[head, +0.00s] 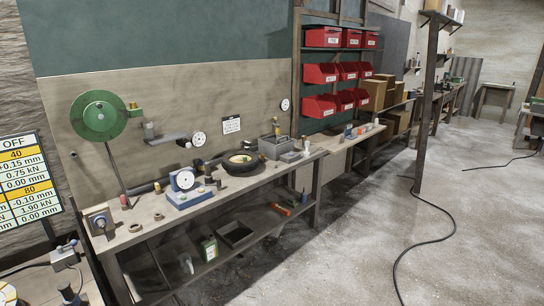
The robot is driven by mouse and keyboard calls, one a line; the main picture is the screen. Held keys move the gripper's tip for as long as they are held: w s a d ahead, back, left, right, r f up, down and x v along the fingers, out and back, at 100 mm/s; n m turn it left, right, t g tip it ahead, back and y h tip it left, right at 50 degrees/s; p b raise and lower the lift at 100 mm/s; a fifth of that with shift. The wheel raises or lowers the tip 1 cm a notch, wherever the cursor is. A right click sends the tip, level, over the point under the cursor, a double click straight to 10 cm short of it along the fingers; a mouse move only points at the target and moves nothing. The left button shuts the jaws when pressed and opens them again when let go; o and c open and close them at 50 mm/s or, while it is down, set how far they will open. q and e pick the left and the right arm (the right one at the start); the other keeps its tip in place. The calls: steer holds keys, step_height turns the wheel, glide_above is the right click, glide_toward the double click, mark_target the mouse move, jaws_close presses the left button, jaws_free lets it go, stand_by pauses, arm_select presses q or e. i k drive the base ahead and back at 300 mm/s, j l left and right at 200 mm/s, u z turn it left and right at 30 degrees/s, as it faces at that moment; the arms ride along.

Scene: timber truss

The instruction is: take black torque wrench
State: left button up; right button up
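I cannot clearly make out a black torque wrench in the head view. A long dark bar or tube (143,189) lies along the back of the workbench (148,214), partly hidden behind a blue-based dial gauge (185,183); I cannot tell whether it is the wrench. Neither of my grippers is in view.
A black bowl (241,167) and a grey toolbox (276,148) stand on the bench. A dark tray (236,235) lies on its lower shelf. Red bins (322,73) hang behind. A post (428,100) and black cable (408,248) stand and lie on the otherwise open floor at right.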

mark_target(247, 144)
steer(key=i+j+u, duration=0.1)
steer(key=i, duration=0.35)
steer(key=i+j, duration=0.2)
steer(key=i, duration=0.25)
steer(key=i+j+u, duration=0.15)
steer(key=i, duration=0.35)
steer(key=i+l+u, duration=0.1)
steer(key=i+l, duration=0.3)
steer(key=i, duration=0.15)
steer(key=i+l+u, duration=0.1)
steer(key=i+l, duration=0.35)
steer(key=i, duration=0.15)
